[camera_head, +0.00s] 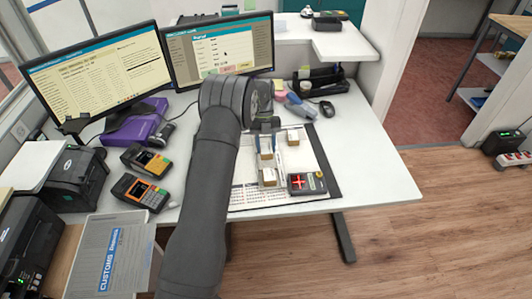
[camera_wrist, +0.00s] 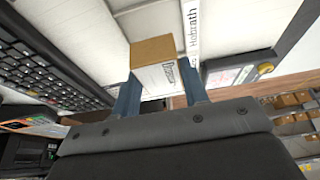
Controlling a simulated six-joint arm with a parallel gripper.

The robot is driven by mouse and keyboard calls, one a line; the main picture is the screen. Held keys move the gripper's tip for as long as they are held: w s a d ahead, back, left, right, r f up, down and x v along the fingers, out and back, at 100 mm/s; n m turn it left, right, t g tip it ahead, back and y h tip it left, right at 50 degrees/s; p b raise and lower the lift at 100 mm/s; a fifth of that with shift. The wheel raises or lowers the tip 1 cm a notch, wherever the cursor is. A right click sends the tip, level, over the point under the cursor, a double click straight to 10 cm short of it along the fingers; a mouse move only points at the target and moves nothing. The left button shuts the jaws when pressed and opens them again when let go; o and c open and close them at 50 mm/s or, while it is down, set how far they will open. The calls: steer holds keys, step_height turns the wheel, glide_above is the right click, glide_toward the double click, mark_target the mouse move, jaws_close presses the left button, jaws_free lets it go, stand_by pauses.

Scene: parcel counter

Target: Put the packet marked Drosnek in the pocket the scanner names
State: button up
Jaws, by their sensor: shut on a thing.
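My gripper (camera_wrist: 160,92) has two blue fingers closed on a small box-shaped packet (camera_wrist: 154,52) in the wrist view. The packet has a brown cardboard face and a white face with dark print, foreshortened, that seems to begin "Dros". A white strip lettered "Habrath" (camera_wrist: 191,28) lies just right of the packet in the wrist view. A dark device with a red cross on its screen (camera_head: 307,183) sits at the front right of the mat; whether it is the scanner I cannot tell.
Two card terminals (camera_head: 141,192) and a printer (camera_head: 74,180) are at the left. Two monitors (camera_head: 104,72) (camera_head: 219,48) stand behind. A mouse (camera_head: 327,108) lies at the right. The desk's right side is mostly clear.

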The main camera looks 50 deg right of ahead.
mark_target(266, 153)
steer(key=shift+f, duration=1.95)
steer(key=shift+f, duration=0.15)
steer(key=o, duration=1)
steer(key=v, duration=1.2)
steer(key=shift+s+a, duration=0.1)
steer(key=shift+s, duration=0.05)
